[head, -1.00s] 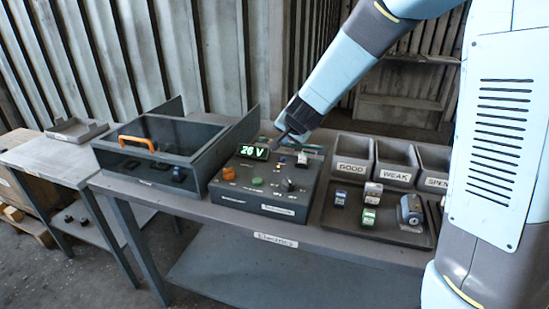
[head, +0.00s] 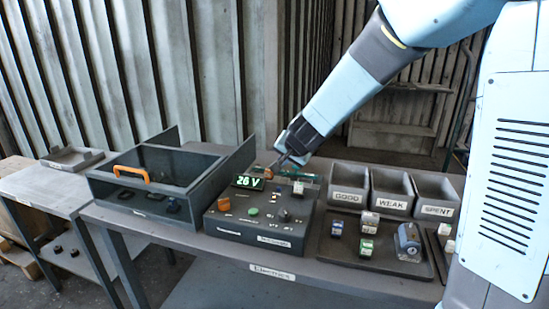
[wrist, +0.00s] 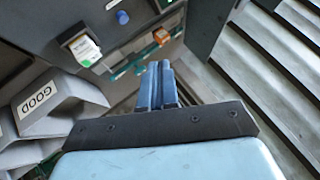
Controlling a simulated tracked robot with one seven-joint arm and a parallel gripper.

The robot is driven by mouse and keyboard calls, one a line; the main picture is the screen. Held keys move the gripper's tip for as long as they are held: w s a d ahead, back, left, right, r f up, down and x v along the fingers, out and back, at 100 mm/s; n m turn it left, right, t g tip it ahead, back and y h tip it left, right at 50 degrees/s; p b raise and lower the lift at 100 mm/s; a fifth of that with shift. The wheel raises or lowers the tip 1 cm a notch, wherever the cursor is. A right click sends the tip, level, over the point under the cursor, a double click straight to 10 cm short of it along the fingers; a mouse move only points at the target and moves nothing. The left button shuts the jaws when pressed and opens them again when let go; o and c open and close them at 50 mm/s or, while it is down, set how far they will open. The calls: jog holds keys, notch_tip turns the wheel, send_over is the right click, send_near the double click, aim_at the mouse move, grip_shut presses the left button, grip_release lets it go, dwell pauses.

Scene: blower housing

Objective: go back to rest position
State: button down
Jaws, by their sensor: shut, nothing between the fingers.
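My gripper (head: 278,166) is above the back edge of the grey test box (head: 258,232), pointing down and to the left in the head view. In the wrist view the two blue fingers of my gripper (wrist: 158,80) are together with nothing between them. The box has a green display (head: 250,182) reading 26 V, an orange part, a green button and a dark knob. A white-and-green block (wrist: 82,48) sits on the box, apart from the fingers.
Bins marked GOOD (head: 349,190), WEAK (head: 394,194) and SPENT (head: 437,198) stand right of the box. A dark tray (head: 340,258) with several blocks lies before them. A glass-topped case (head: 150,180) with an orange handle stands left. A corrugated wall is behind.

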jog(key=s+d+r+n+g+y, duration=0.1)
jog(key=s+d+r+n, duration=0.2)
jog(key=s+d+r, duration=0.75)
jog(key=s+d+g+h, duration=0.1)
jog(key=s+d, duration=0.4)
jog(key=s, duration=0.5)
jog(key=s+d+n+g+h, duration=0.1)
jog(key=s+d+h, duration=0.2)
jog(key=s+d, duration=0.3)
jog(key=s, duration=0.4)
jog(key=shift+d+f+n, duration=0.25)
jog(key=shift+f+n, duration=0.05)
jog(key=shift+f, duration=0.1)
